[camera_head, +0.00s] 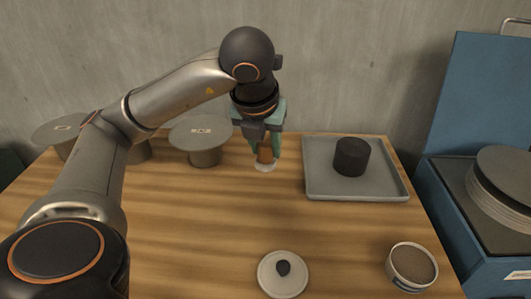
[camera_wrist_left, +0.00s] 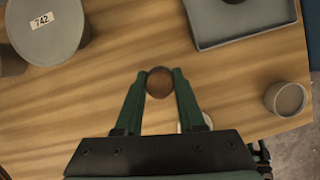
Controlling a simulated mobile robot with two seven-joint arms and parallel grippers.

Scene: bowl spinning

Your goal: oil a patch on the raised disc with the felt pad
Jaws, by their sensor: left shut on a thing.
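My left gripper (camera_head: 264,148) is shut on the brown handle (camera_head: 265,155) of a pad with a pale round bottom (camera_head: 264,168), which I take for the felt pad. It is upright, at or just above the table; I cannot tell if it touches. In the left wrist view the handle's round brown top (camera_wrist_left: 160,82) sits between the fingertips. A grey disc (camera_head: 201,129) with a white label stands raised on a pedestal to the gripper's left. A second such disc (camera_head: 62,127) stands farther left, partly behind my arm. The label 742 is on a disc (camera_wrist_left: 44,30) in the wrist view.
A grey tray (camera_head: 320,187) holding a black cylinder (camera_head: 351,157) is right of the gripper. In front are a white lid with a dark knob (camera_head: 283,285) and an open tin (camera_head: 411,267) with brown contents. A blue machine (camera_head: 470,245) with stacked grey discs (camera_head: 503,185) stands right.

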